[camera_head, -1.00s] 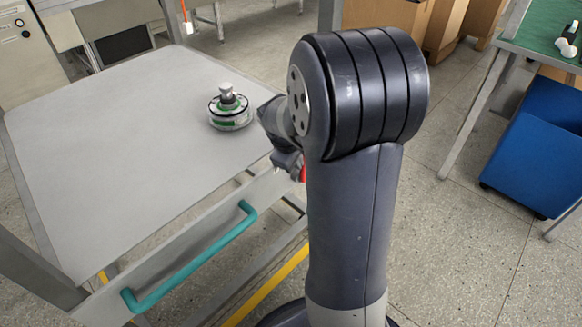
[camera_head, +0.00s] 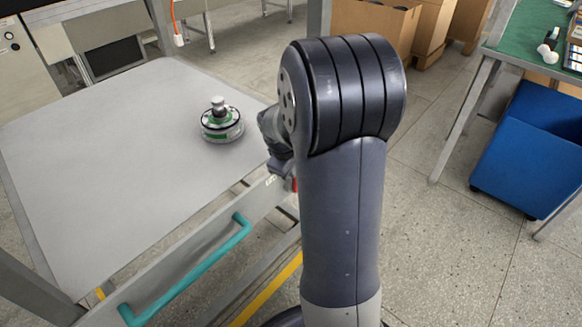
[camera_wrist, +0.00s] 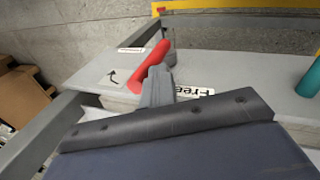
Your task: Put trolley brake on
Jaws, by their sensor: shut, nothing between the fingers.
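The trolley (camera_head: 100,170) has a flat grey top and a teal handle (camera_head: 185,272) on its near side. Its red brake lever (camera_wrist: 148,66) stands tilted up to the right on the side rail in the wrist view. A bit of the red lever (camera_head: 291,184) shows beside my arm in the head view. My gripper (camera_wrist: 158,74) is shut and empty, with its fingertips right by the lever's right side; I cannot tell if they touch. A label reading "Free" (camera_wrist: 194,91) is partly hidden by my gripper. A curved arrow (camera_wrist: 112,75) is marked left of the lever.
A hub motor (camera_head: 221,124) stands on the trolley top near its right edge. A blue bin (camera_head: 530,150) and a green-topped table (camera_head: 505,45) are at the right. Cardboard boxes (camera_head: 375,30) stand behind.

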